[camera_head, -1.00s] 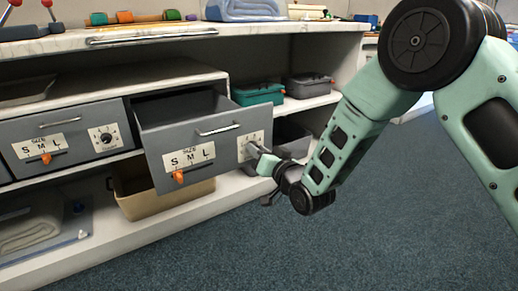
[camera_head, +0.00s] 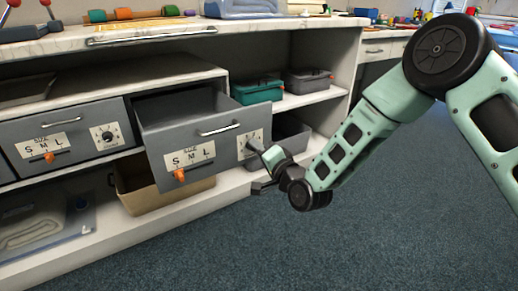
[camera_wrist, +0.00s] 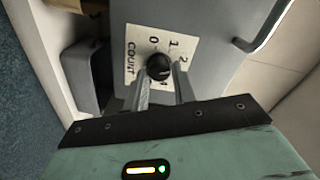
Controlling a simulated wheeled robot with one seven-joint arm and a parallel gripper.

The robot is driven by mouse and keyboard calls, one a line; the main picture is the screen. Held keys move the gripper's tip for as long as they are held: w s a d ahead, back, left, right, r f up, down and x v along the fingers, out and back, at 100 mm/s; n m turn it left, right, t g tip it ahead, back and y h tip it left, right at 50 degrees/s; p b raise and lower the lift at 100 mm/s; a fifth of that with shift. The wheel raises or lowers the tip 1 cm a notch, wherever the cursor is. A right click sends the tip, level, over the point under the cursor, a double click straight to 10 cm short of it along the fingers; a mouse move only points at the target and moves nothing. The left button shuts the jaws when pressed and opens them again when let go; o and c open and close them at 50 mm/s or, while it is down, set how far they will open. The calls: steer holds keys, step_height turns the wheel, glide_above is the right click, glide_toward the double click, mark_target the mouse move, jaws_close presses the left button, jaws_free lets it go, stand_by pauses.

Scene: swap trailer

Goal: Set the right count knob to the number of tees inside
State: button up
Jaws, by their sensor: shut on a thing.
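The right drawer (camera_head: 165,141) is pulled open. Its front carries a size scale with an orange slider (camera_head: 179,175) and a count plate (camera_head: 243,141) at its right end. In the wrist view, the black round count knob (camera_wrist: 158,65) sits on the white plate (camera_wrist: 135,38) marked COUNT, with 0, 1 and 2 legible. My gripper (camera_wrist: 163,77) has one finger on each side of the knob and is shut on it. It also shows in the head view (camera_head: 256,148), where it hides the knob. The knob's pointer setting is unclear. No tees are visible in the drawer's visible interior.
The left drawer (camera_head: 75,140) is shut, with its own size slider and count knob (camera_head: 106,136). A tan bin (camera_head: 150,199) stands below the open drawer. Teal (camera_head: 258,92) and grey boxes (camera_head: 309,82) stand on the shelf. The floor at right is clear.

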stand_by(0.5)
steer(key=o, duration=1)
steer(key=shift+c, duration=0.2)
steer(key=p+v, duration=0.4)
steer(key=v, duration=1.3)
steer(key=shift+d+p, duration=0.2)
steer(key=shift+p, duration=0.1)
steer(key=shift+s, duration=0.15)
